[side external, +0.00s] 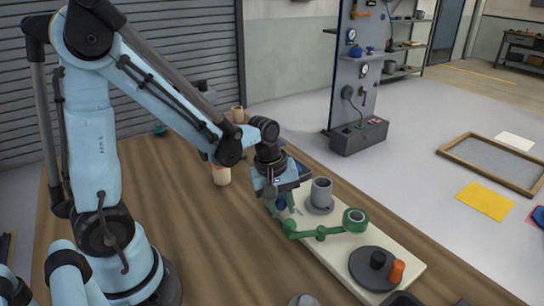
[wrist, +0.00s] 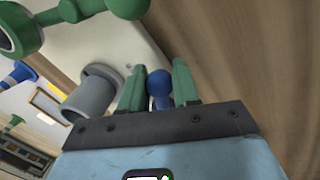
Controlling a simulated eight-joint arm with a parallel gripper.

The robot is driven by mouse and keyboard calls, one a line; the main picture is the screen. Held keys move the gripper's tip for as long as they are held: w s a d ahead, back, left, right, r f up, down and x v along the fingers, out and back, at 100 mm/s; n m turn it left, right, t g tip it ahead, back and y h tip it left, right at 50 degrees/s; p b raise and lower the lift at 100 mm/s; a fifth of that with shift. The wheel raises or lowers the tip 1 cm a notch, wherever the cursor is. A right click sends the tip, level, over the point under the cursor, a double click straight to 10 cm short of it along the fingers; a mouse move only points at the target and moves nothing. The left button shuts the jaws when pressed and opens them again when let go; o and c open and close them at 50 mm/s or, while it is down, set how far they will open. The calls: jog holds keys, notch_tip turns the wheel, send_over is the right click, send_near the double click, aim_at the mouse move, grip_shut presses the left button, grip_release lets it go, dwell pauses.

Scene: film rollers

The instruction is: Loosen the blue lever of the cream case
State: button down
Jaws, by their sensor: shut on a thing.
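The cream case (side external: 385,240) lies flat on the wooden table, and part of it shows in the wrist view (wrist: 122,38). My gripper (side external: 285,207) points down at the case's far left end. In the wrist view its two green fingers (wrist: 158,84) stand either side of the round-headed blue lever (wrist: 158,80) and are shut on it. The lever's lower part is hidden in the wrist view. In the side view the lever is mostly hidden by my gripper, so its angle cannot be told.
A grey cup-shaped part (side external: 321,191), a green linked arm with a roller (side external: 355,220), and a dark disc (side external: 375,270) with an orange peg (side external: 397,271) stand on the case. The table's left part (side external: 190,225) is clear.

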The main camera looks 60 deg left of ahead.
jog(key=shift+w+d+n, duration=0.4)
jog(key=shift+w+n, duration=0.25)
jog(key=shift+n, duration=0.45)
jog(key=c, duration=0.8)
grip_release()
jog(key=shift+c, duration=0.2)
notch_tip(320, 180, up, 12)
jog(key=s, duration=0.2)
jog(key=shift+s+a, duration=0.15)
jog(key=shift+a, duration=0.15)
jog(key=shift+y, duration=0.3)
